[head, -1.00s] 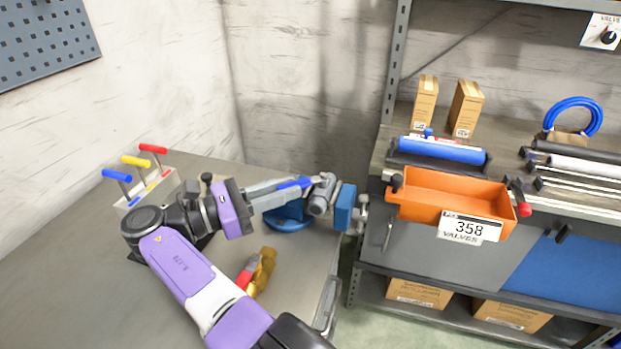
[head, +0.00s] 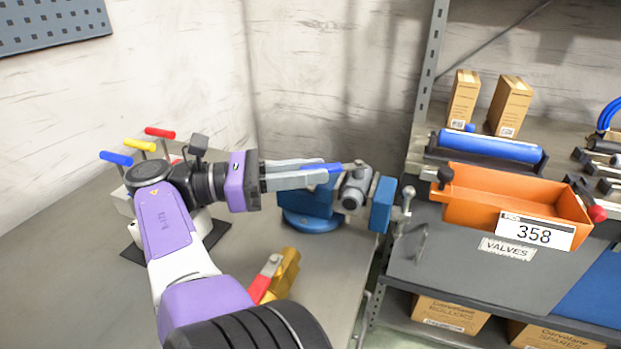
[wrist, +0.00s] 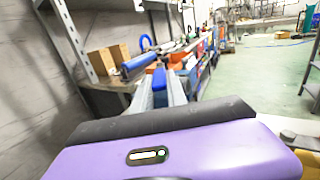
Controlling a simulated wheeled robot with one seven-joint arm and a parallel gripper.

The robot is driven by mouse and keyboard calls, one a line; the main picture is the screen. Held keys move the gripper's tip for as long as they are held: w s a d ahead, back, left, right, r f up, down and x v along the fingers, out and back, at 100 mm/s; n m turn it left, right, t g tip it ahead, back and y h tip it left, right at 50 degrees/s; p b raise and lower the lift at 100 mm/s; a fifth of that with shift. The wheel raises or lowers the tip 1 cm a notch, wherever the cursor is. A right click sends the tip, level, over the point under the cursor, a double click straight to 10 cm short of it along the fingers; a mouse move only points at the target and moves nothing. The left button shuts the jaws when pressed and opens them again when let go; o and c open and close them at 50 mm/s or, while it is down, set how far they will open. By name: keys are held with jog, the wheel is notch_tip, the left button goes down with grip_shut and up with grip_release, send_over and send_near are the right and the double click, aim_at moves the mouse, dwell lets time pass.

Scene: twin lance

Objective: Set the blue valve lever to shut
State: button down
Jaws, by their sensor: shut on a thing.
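The grey valve body (head: 352,190) is clamped in the blue vise (head: 312,222) near the table's right edge. Its blue lever (head: 322,167) points left in the head view, roughly level in the picture. My gripper (head: 328,171) is shut on the blue lever, with its grey fingers lying along it from the left. In the wrist view the fingers (wrist: 168,88) point away from the camera with blue between them, probably the lever. The valve body is hard to make out there.
A brass valve with a red handle (head: 274,277) lies on the table (head: 70,260) below my gripper. A stand with blue, yellow and red T-handles (head: 142,146) is at the left.

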jog(key=shift+s+a, duration=0.1)
jog(key=shift+a, duration=0.1)
jog(key=c, duration=1.3)
grip_release()
jog(key=shift+a, duration=0.1)
jog(key=shift+c, duration=0.2)
notch_tip(320, 180, up, 20)
jog(key=p, duration=0.5)
jog(key=shift+p, duration=0.3)
